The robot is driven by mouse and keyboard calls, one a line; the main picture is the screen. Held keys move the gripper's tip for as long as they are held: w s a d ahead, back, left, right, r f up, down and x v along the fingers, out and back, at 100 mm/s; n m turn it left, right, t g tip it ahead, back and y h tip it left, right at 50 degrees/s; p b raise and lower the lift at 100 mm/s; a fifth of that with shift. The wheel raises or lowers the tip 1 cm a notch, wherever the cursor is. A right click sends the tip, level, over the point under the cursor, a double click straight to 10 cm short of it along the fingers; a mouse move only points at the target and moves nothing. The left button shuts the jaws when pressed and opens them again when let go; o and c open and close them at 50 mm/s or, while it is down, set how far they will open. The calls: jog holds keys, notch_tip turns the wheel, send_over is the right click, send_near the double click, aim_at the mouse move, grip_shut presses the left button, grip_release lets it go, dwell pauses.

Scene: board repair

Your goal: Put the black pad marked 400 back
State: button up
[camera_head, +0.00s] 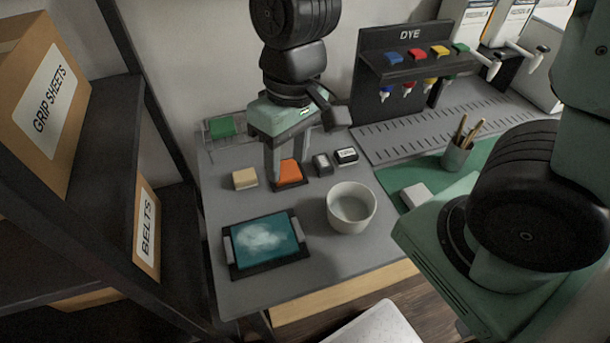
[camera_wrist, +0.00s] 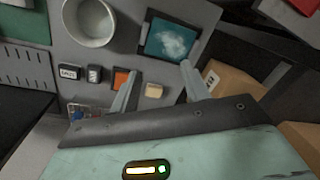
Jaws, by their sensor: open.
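A small black pad with a white label (camera_head: 346,155) lies on the grey table behind the white bowl; its marking is too small to read for sure. It is at the left in the wrist view (camera_wrist: 68,72). A dark block with a greyish top (camera_head: 322,163) sits just beside it; its marking is also unreadable. My gripper (camera_head: 287,168) points down over the table at the orange block, left of both dark blocks.
The orange block (camera_head: 290,173) has a dark base. A tan block (camera_head: 245,179) lies left of it. A white bowl (camera_head: 351,212) and a dark framed tray with a teal picture (camera_head: 265,240) stand in front. The dye rack (camera_head: 400,75) and a brush cup (camera_head: 457,156) stand rightward.

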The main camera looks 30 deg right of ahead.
jog(key=s+a+r+n, duration=0.2)
jog(key=s+r+n, duration=0.1)
jog(key=s, duration=0.5)
jog(key=shift+s+n+h, duration=0.25)
jog(key=shift+n+h, duration=0.05)
jog(key=shift+h, duration=0.1)
